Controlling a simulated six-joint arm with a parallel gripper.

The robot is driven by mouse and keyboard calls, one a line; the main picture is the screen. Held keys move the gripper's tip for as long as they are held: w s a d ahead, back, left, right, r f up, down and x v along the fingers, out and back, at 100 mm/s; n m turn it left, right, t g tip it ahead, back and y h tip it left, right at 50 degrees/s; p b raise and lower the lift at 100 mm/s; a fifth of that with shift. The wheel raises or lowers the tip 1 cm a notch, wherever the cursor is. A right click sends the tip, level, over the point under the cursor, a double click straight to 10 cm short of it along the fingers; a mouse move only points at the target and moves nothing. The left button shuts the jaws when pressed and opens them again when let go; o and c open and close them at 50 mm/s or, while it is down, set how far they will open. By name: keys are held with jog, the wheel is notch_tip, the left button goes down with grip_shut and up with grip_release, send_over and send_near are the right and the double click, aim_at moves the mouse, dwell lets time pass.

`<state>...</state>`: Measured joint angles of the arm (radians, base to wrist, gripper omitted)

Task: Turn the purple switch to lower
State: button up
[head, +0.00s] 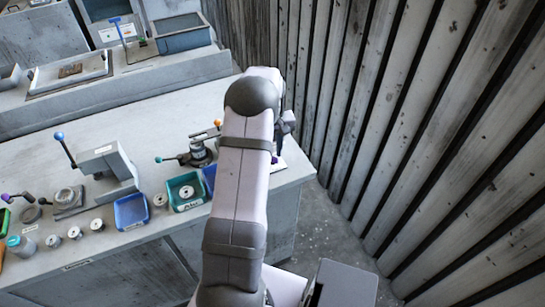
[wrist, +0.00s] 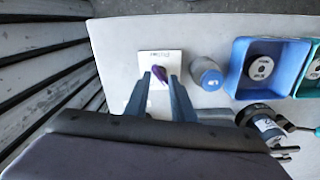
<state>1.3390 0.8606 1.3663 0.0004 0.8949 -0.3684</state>
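The purple switch (wrist: 158,73) sits on a white plate (wrist: 151,58) with a printed label above it, in the wrist view. In the head view a bit of purple (head: 274,160) shows at the right edge of my arm, mostly hidden. My gripper (wrist: 159,78) has its two grey fingers apart, one on each side of the switch. A gap seems to show between the switch and each finger, but contact cannot be ruled out. My arm hides most of the plate in the head view.
A grey jar (wrist: 206,73) stands just right of the plate, then a blue bin (wrist: 238,70) holding a spool. A clamp device (wrist: 265,128) is at lower right. Slatted wall (head: 420,130) stands beyond the bench's right end. Bare bench (wrist: 115,50) lies left of the plate.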

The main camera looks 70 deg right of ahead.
jog(key=n, duration=0.1)
jog(key=f+n, duration=0.1)
jog(key=n, duration=0.2)
jog(key=shift+s+a+f, duration=0.1)
jog(key=shift+a+f, duration=0.15)
jog(key=shift+a, duration=0.15)
jog(key=shift+d+f+n, duration=0.1)
jog(key=shift+n, duration=1)
jog(key=shift+w+d+f+n+p, duration=0.2)
jog(key=shift+d+n+p, duration=0.15)
jog(key=shift+n, duration=0.65)
jog(key=shift+r+n, duration=0.15)
jog(key=shift+n, duration=0.25)
jog(key=shift+s+a+f+b, duration=0.1)
jog(key=shift+f+b, duration=0.2)
jog(key=shift+f, duration=0.3)
jog(key=shift+r, duration=0.1)
